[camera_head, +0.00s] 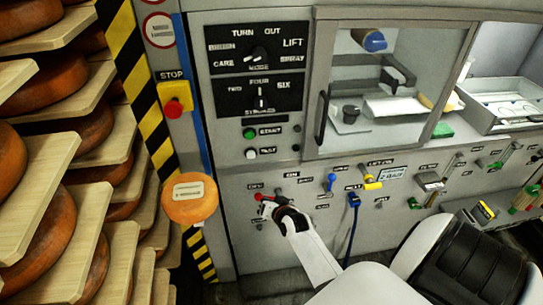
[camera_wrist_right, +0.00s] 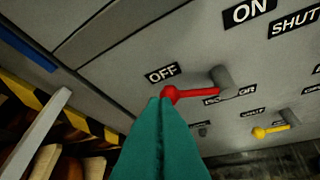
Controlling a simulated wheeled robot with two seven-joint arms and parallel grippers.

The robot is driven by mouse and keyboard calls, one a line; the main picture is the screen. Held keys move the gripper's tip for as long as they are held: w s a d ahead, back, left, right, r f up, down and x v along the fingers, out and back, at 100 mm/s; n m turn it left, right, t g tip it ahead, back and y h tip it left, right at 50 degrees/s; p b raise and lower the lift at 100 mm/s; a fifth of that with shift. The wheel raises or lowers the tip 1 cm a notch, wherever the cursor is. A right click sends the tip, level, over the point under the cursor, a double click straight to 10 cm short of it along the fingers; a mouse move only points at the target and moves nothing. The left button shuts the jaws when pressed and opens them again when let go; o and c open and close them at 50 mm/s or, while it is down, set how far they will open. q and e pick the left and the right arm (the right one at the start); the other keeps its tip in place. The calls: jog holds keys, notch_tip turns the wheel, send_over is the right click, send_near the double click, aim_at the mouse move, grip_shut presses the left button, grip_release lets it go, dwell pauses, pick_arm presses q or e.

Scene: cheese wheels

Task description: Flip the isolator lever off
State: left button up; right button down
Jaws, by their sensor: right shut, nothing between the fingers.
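The red isolator lever (camera_wrist_right: 195,95) is on the grey panel in the right wrist view. Its grey pivot (camera_wrist_right: 222,79) is at the right and its red knob points left, just below the OFF label (camera_wrist_right: 162,73). The ON label (camera_wrist_right: 249,11) is higher up and to the right. My right gripper (camera_wrist_right: 163,102) is shut and empty, its teal fingertips right at the knob; I cannot tell whether they touch. In the head view the lever (camera_head: 264,197) shows small and partly hidden beside my right gripper (camera_head: 270,208). My left gripper is not in view.
A yellow lever (camera_wrist_right: 272,131) sits to the lower right of the red one. The head view shows a blue lever (camera_head: 331,181), a blue cable (camera_head: 352,225), a red stop button (camera_head: 173,108) and a glass-fronted cabinet. Shelves of cheese wheels (camera_head: 40,85) stand at the left.

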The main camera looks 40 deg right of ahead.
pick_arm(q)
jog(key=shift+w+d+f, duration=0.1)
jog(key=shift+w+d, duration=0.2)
pick_arm(e)
jog(key=v, duration=0.3)
jog(key=shift+s+a+r, duration=0.25)
jog(key=shift+d, duration=0.1)
